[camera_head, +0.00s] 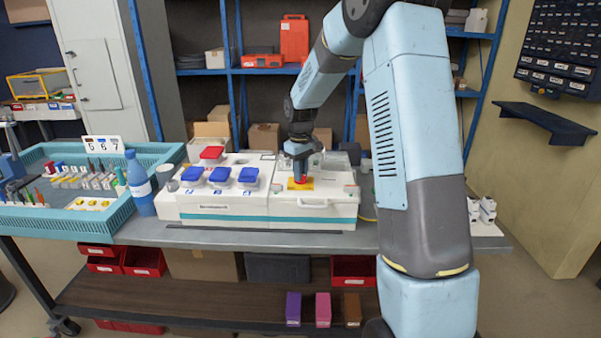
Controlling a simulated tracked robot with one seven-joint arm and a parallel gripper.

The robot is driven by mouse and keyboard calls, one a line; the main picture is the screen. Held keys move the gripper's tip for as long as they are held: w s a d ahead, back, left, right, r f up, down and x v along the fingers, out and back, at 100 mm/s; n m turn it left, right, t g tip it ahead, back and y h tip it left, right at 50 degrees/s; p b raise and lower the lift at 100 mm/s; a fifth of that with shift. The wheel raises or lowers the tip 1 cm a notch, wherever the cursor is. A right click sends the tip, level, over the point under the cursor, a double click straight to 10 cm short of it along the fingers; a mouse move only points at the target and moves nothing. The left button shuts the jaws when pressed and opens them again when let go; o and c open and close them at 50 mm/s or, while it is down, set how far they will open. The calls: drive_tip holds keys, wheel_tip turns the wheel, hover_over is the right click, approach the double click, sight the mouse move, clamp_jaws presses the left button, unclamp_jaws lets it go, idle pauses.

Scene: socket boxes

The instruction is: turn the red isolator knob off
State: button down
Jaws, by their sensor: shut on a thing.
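The red isolator knob (300,179) sits on a yellow plate (293,185) on top of the white socket box unit (285,212). My gripper (300,176) points straight down onto the knob and is shut on it. The fingers hide most of the knob, so I cannot tell which way it is turned. Several blue-lidded sockets (220,176) and one red-lidded socket (211,153) stand on the left part of the unit.
A blue bottle (138,181) stands left of the unit, beside a teal tray (98,224) of small parts. A clear-lidded box lies behind the gripper. Shelving (235,72) stands behind the bench. White parts (482,209) lie at the bench's right end.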

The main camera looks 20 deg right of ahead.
drive_tip(key=shift+d, duration=0.1)
drive_tip(key=c, duration=1.1)
unclamp_jaws()
drive_tip(key=shift+c, duration=0.2)
drive_tip(key=shift+r, duration=0.1)
wheel_tip(320, 180, up, 14)
drive_tip(key=shift+f, duration=0.25)
drive_tip(key=s+r+m+t, duration=0.15)
drive_tip(key=s+r, duration=0.25)
drive_tip(key=s, duration=0.6)
drive_tip(key=s+r+m+t, duration=0.15)
drive_tip(key=s+r, duration=0.35)
drive_tip(key=s, duration=0.5)
drive_tip(key=s+f+m+t, duration=0.1)
drive_tip(key=s+f, duration=0.1)
drive_tip(key=s, duration=0.6)
drive_tip(key=s+f+m+t, duration=0.1)
drive_tip(key=s, duration=0.8)
drive_tip(key=shift+s+f+m+t, duration=0.15)
drive_tip(key=shift+f+m+t, duration=0.15)
drive_tip(key=shift+f, duration=0.05)
